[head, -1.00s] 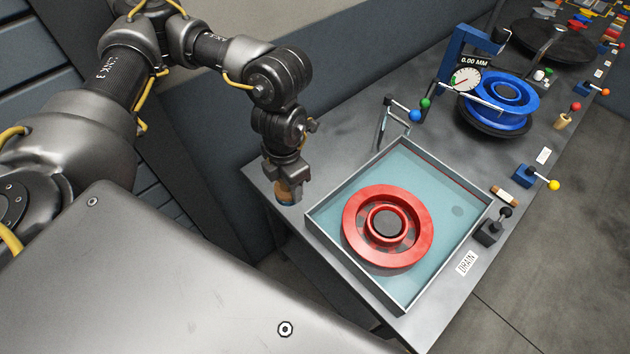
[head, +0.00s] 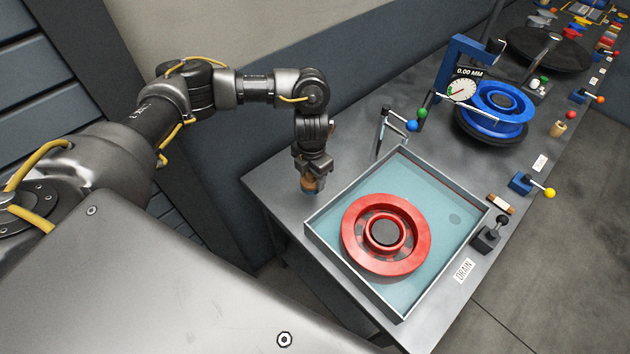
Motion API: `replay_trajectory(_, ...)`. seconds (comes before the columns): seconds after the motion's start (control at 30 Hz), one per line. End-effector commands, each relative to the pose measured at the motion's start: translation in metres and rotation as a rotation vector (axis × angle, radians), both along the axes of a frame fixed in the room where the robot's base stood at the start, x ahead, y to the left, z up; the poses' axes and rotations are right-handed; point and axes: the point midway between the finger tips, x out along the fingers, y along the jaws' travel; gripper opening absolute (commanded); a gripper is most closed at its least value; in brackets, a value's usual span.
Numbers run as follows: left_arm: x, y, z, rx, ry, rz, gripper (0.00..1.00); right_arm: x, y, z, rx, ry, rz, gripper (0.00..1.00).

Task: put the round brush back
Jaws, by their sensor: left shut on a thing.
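My left gripper (head: 309,176) is shut on the round brush (head: 310,187), which shows only as a small wooden-brown body with a bluish underside. The jaws hide the rest of it. I cannot tell whether the brush touches the bench. My right gripper is not in view.
A square tray (head: 349,265) of water holds a red wheel rim (head: 378,263). A bent metal stand (head: 379,137) with a blue and a green knob rises behind it. A small brush (head: 501,204), a drain lever (head: 486,238) and a blue rim (head: 488,123) are to the right.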

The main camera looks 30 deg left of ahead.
Motion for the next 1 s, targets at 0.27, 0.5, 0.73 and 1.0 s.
replay_trajectory(0.27, 0.015, 0.000, -0.017, 0.000, -0.001, 0.000, 0.32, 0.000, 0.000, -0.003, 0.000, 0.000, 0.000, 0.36)
replay_trajectory(0.5, 0.016, 0.000, -0.036, -0.001, 0.006, 0.003, 0.32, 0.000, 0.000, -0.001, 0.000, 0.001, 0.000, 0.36)
replay_trajectory(0.73, 0.018, 0.000, -0.052, 0.000, 0.000, -0.001, 0.32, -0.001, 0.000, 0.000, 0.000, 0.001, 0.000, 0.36)
replay_trajectory(1.0, 0.018, 0.000, -0.054, 0.000, 0.000, -0.001, 0.32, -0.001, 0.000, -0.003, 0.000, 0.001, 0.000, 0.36)
